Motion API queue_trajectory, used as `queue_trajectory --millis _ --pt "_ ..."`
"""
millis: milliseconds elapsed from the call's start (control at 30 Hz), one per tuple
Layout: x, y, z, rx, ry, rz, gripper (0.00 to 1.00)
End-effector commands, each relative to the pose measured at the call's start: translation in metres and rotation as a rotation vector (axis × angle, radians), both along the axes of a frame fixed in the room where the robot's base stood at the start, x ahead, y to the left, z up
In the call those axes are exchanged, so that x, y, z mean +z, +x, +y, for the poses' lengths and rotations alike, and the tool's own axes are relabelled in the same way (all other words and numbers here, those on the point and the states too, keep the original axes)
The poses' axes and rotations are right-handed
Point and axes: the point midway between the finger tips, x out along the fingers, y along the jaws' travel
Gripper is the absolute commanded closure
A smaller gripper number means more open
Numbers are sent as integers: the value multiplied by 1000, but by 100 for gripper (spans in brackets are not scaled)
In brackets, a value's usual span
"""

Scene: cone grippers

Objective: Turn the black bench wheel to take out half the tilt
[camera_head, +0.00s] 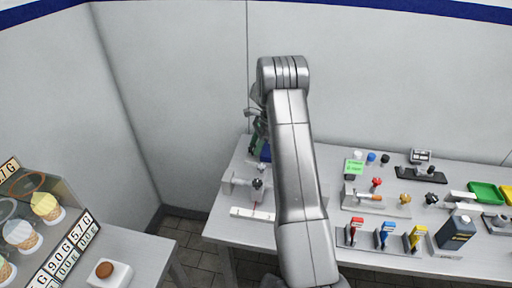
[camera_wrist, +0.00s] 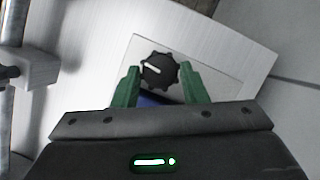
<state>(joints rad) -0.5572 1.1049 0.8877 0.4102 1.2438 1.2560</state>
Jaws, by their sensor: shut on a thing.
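The black wheel (camera_wrist: 165,72) is a lobed knob with a white pointer line, on a pale plate (camera_wrist: 215,82) in the wrist view. Its pointer runs toward the left and slightly up. My gripper (camera_wrist: 160,84) has green fingers, one on each side of the wheel, and is shut on it. In the head view my gripper (camera_head: 257,138) is at the left back of the bench, partly behind my arm. The wheel cannot be made out there. A dark blue patch shows below the wheel, between the fingers, in the wrist view.
Another black knob (camera_head: 257,184) on a grey fixture stands in front of my gripper, near a white strip (camera_head: 252,213) with a red mark. A wall stands close behind.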

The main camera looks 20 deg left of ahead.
Motion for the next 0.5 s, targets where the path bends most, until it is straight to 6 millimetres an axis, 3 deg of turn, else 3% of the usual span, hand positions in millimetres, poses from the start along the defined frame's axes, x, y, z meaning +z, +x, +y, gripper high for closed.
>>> queue_trajectory --millis 500 --pt "1 2 2 237 1 -2 84"
